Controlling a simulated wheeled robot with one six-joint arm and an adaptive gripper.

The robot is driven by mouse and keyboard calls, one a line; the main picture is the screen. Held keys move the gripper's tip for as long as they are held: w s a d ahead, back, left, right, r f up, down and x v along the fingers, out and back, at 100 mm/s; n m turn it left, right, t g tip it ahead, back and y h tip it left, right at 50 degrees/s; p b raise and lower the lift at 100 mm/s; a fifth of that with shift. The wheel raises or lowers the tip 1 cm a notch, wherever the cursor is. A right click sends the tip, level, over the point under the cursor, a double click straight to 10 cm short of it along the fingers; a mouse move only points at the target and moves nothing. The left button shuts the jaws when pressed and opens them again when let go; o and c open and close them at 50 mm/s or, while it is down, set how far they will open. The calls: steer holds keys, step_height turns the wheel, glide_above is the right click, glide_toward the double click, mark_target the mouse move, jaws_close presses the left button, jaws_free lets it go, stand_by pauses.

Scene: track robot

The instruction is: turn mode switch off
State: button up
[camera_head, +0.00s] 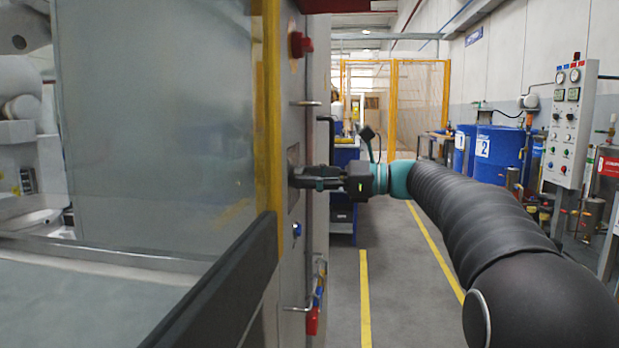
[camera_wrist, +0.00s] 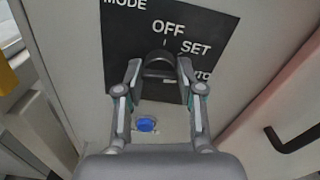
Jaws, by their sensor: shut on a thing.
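The mode switch (camera_wrist: 160,62) is a dark rounded knob on a black plate (camera_wrist: 205,22) in the wrist view. The plate reads MODE, OFF, SET and a partly covered label ending in "TO". My gripper (camera_wrist: 160,70) has one finger on each side of the knob and is shut on it. I cannot tell clearly which label the knob points to. In the head view my gripper (camera_head: 302,178) reaches left to the grey cabinet front, and its fingers hide the knob there.
A blue button (camera_wrist: 147,124) sits below the plate; it also shows in the head view (camera_head: 297,229). A red button (camera_head: 300,44) and a metal handle (camera_head: 305,103) are above, and a red-ended lever (camera_head: 313,320) below. Open floor (camera_head: 390,270) lies to the right.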

steer(key=shift+w+r+n+b, duration=0.1)
steer(key=shift+n+b, duration=3.1)
steer(key=shift+n, duration=5.2)
steer(key=o, duration=1.1)
steer(key=d, duration=0.4)
steer(key=s+d, duration=0.1)
steer(key=d, duration=0.3)
steer(key=s+d, duration=0.1)
steer(key=d, duration=0.2)
steer(key=shift+s+d, duration=0.15)
steer(key=shift+d, duration=0.25)
